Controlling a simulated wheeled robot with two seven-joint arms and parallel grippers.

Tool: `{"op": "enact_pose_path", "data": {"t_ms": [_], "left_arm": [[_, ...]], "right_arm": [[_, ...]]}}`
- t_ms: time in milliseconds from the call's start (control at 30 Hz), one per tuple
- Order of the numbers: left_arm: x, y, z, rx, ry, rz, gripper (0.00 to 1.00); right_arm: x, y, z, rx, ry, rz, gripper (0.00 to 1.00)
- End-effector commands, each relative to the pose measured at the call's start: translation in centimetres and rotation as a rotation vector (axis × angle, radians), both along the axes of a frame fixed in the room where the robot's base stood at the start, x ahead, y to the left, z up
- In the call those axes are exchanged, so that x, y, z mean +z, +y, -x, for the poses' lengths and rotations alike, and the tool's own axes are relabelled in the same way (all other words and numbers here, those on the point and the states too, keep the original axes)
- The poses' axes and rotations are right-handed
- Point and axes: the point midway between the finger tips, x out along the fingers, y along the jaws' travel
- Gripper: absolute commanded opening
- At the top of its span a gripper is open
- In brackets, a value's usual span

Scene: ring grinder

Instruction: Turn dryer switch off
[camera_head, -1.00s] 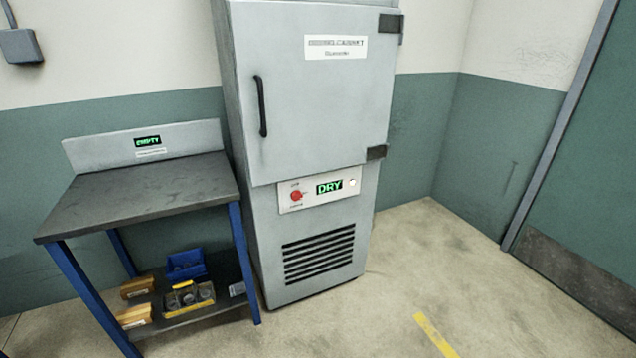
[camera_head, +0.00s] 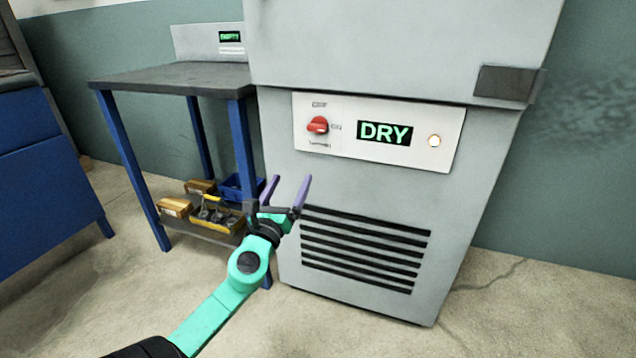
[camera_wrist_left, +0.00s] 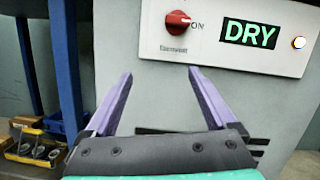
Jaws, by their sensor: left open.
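The dryer cabinet (camera_head: 400,60) is grey, with a white control panel (camera_head: 380,160) below its door. The red dryer switch (camera_head: 317,125) sits at the panel's left and points toward ON. A green DRY display (camera_head: 384,133) and a lit white lamp (camera_head: 434,141) are to its right. My left gripper (camera_head: 288,184) is open and empty, below and left of the switch and apart from it. In the left wrist view the red switch (camera_wrist_left: 178,22) is above and beyond the two purple fingers (camera_wrist_left: 155,85). My right gripper is not in view.
A table (camera_head: 165,76) with blue legs and an EMPTY sign (camera_head: 229,37) stands left of the cabinet. Its lower shelf holds a yellow tray (camera_head: 215,214), a blue bin (camera_head: 240,187) and boxes. A vent (camera_head: 365,248) is below the panel. Floor is free at right.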

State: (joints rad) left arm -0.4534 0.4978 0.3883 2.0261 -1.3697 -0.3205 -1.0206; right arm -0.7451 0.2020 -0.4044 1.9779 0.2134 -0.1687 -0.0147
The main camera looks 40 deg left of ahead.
Motion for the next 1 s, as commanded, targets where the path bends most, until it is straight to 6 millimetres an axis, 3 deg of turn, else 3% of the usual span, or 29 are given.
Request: {"op": "enact_pose_path", "data": {"t_ms": [33,200,433,700,1000], "left_arm": [[0.2,-1.3,0.5,-0.002,-0.031,-0.105,0.9],[3.9,-2.8,0.7,0.007,-0.07,-0.246,0.9],[6.3,-1.2,-3.7,0.009,-0.071,-0.24,0.9],[8.4,0.9,-9.3,0.01,-0.07,-0.236,0.9],[9.0,1.6,-11.6,0.007,-0.065,-0.234,0.9]], "right_arm": [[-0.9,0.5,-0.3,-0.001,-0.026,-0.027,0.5],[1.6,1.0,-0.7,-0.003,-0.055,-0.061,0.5],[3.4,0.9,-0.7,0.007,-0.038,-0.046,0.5],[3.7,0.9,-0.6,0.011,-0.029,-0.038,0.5],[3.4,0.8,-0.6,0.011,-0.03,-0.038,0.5]]}}
